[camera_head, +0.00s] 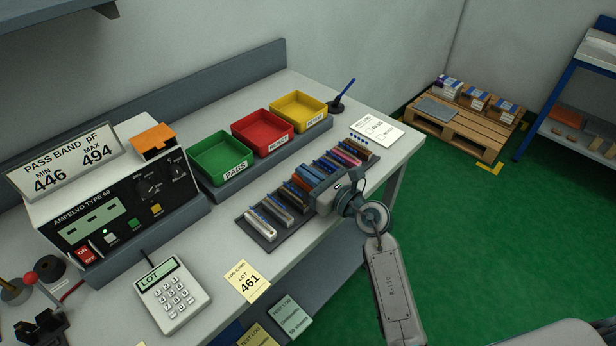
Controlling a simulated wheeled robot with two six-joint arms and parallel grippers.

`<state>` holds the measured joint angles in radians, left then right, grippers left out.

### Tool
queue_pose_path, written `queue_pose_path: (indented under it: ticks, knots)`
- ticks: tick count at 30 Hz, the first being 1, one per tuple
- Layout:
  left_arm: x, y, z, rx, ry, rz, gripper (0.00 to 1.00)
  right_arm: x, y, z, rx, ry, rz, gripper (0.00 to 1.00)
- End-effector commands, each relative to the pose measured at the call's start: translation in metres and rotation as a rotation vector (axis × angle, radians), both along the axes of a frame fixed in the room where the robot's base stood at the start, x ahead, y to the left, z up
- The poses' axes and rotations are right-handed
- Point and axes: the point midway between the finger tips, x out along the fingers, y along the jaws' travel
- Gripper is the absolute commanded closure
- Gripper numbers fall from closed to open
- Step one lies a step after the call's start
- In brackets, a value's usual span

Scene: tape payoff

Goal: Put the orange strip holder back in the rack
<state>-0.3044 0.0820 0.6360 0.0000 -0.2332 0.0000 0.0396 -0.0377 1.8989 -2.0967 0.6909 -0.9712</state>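The rack (246,222) is a dark tray on the bench holding several strip holders in a row, in pale, grey, blue, red and other colours. An orange-brown strip holder (303,184) shows in the middle of the row, beside a blue one (314,173). My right gripper (320,197) comes in from the lower right and is over the middle of the rack, close against the orange holder's near end. Its fingertips are hidden by its own body, so I cannot tell whether it grips that holder. My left gripper is not in view.
Green (221,158), red (263,132) and yellow (298,111) trays stand behind the rack. A meter (120,215) with an orange block (153,141) on top is at left. A keypad (173,293) and a lot card (246,281) lie in front. The bench's right end holds a paper (377,131).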

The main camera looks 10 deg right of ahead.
Motion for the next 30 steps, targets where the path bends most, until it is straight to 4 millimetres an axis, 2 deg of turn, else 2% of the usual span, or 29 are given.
queue_pose_path:
  ticks: [3, 14, 18, 30]
  knots:
    - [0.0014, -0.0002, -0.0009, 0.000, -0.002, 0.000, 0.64, 0.0000, -0.0001, -0.0113, 0.001, 0.001, -0.001, 1.00]
    - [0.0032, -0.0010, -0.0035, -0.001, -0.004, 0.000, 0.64, 0.0000, 0.0000, -0.0156, 0.001, -0.001, 0.000, 1.00]
    - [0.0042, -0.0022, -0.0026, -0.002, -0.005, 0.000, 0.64, 0.0000, 0.0000, -0.0150, 0.001, -0.001, 0.000, 0.75]
    - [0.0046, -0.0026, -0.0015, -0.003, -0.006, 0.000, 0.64, -0.0032, -0.0025, -0.0128, -0.001, 0.000, -0.001, 0.75]
